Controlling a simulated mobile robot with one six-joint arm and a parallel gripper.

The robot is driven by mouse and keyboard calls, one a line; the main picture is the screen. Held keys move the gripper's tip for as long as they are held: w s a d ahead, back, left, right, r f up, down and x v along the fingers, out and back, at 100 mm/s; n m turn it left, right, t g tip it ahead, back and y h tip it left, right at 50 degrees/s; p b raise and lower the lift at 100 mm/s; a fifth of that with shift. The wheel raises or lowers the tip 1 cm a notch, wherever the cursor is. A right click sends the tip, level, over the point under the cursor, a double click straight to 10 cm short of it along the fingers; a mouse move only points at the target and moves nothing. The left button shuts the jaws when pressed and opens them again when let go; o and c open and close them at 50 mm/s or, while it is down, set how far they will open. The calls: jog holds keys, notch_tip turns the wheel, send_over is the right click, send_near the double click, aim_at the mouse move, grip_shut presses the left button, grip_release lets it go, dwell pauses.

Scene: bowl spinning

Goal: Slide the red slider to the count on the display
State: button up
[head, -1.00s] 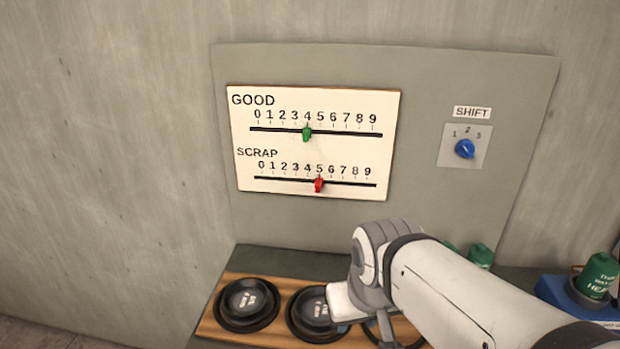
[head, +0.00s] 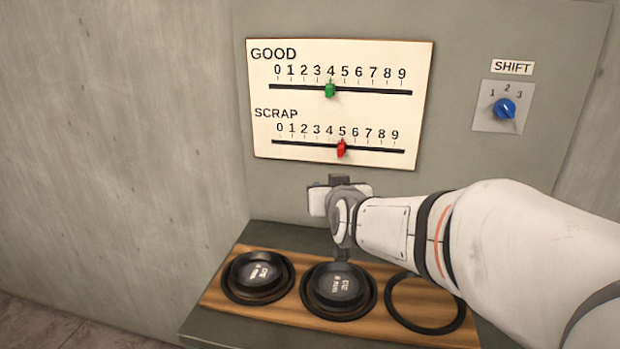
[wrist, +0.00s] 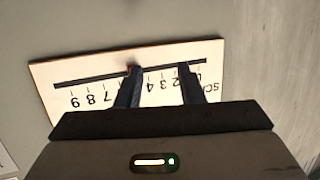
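The red slider (head: 341,148) sits at about 5 on the lower SCRAP scale of the white board (head: 425,100). My gripper (head: 335,184) is just below the board's lower edge in the head view. In the wrist view the scale appears upside down and my gripper (wrist: 158,76) is open, its two dark fingers spread in front of the SCRAP row. No count display can be made out.
A green slider (head: 330,90) sits at 4 on the GOOD scale. A blue SHIFT knob (head: 504,108) is on the panel at right. Below, black round parts (head: 259,275) and an empty black ring (head: 428,302) lie on a wooden strip (head: 212,297).

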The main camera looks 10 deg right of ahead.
aim_at(339, 155)
jog(key=w+d+m+t+h+b, duration=0.1)
jog(key=w+t+h+b, duration=0.1)
jog(key=w, duration=0.2)
jog(key=w+d+r+m+t+h+b, duration=0.1)
jog(key=w+d+t+h+b, duration=0.1)
jog(key=w+h, duration=0.1)
jog(key=w+d+r+m+t+h+b, duration=0.1)
jog(key=w+m+t+h+b, duration=0.1)
jog(key=w, duration=0.3)
jog(key=shift+w+d+h+b, duration=0.3)
jog(key=shift+w+b, duration=0.1)
jog(key=shift+b, duration=0.1)
jog(key=shift+a, duration=0.1)
jog(key=shift+c, duration=0.5)
grip_shut()
